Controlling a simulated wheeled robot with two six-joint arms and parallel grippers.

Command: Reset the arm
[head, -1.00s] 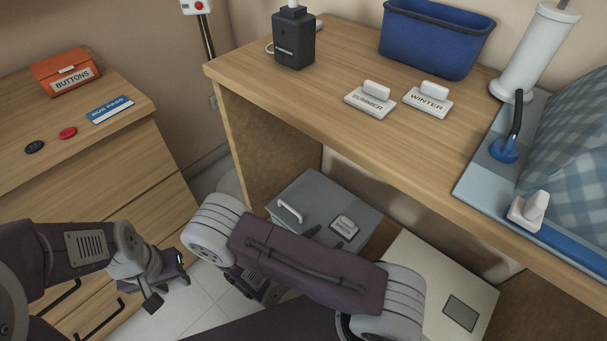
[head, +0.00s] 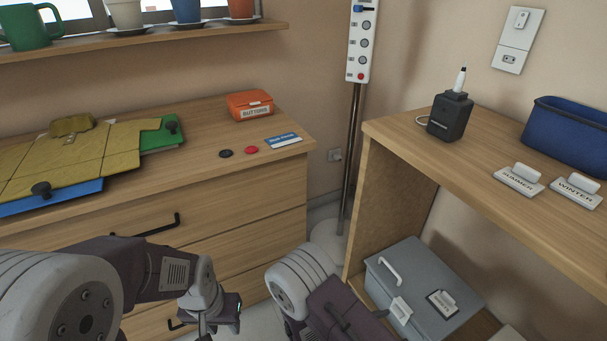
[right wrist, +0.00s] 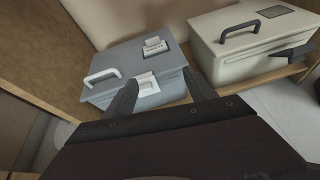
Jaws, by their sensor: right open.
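My left gripper (head: 215,312) hangs low in front of the wooden drawers in the head view. Its fingers are small and partly cut off by the lower edge, so its opening is unclear. My right arm crosses the bottom of the head view, and its gripper is out of that picture. The box also shows in the head view (head: 424,285).
A wooden table (head: 420,145) with a dark device (head: 450,116) is at right. A cream box (right wrist: 255,45) stands beside the grey one.

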